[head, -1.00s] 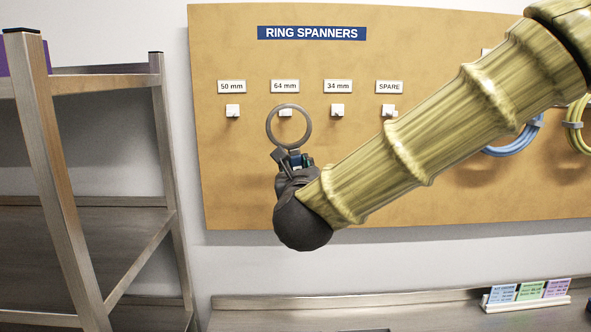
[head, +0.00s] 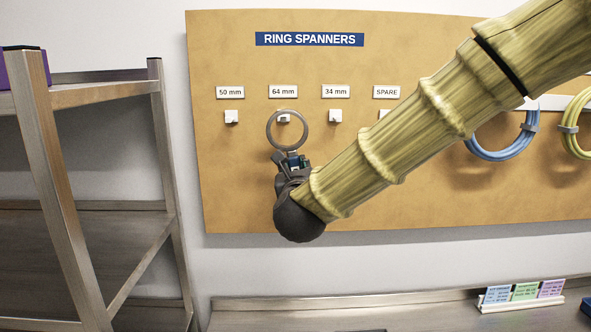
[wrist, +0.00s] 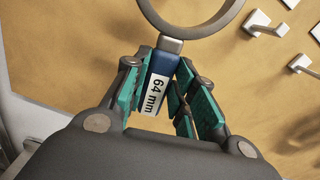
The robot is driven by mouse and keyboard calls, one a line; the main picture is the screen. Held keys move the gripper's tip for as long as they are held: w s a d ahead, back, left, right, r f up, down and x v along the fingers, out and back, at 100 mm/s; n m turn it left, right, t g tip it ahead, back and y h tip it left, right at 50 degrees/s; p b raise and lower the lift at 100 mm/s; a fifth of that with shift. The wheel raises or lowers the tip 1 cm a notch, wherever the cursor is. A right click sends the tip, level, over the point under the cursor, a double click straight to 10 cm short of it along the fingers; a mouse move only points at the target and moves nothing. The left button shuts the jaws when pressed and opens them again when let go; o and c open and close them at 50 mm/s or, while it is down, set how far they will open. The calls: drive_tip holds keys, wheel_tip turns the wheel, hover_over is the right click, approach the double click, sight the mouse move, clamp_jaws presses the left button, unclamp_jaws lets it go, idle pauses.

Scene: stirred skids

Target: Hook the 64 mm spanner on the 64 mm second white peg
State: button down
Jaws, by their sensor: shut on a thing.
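The 64 mm spanner is a grey ring (head: 269,135) on a short blue handle; its handle (wrist: 158,82) carries a white "64 mm" label in the wrist view. My gripper (head: 292,163) is shut on the handle and holds the spanner upright, ring on top. The second white peg (head: 284,118), under the "64 mm" sign (head: 283,91), shows through the ring's opening in the head view. Whether the ring is around the peg or only in front of it cannot be told. The ring's top is cut off in the wrist view.
Other white pegs (head: 231,117) and (head: 335,116) flank it on the tan board (head: 235,190). Blue cable coils (head: 503,158) hang to the right. A metal shelf rack (head: 165,150) stands on the left. A card holder (head: 508,305) sits on the bench below.

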drive_tip(key=shift+w+p, duration=1.4)
drive_tip(key=shift+w, duration=0.85)
drive_tip(key=shift+w+f+b, duration=0.1)
drive_tip(key=shift+f+b, duration=0.3)
drive_tip(key=shift+w+f+b, duration=0.4)
drive_tip(key=shift+f+b, duration=0.05)
drive_tip(key=shift+b, duration=0.55)
drive_tip(key=c, duration=1.1)
unclamp_jaws()
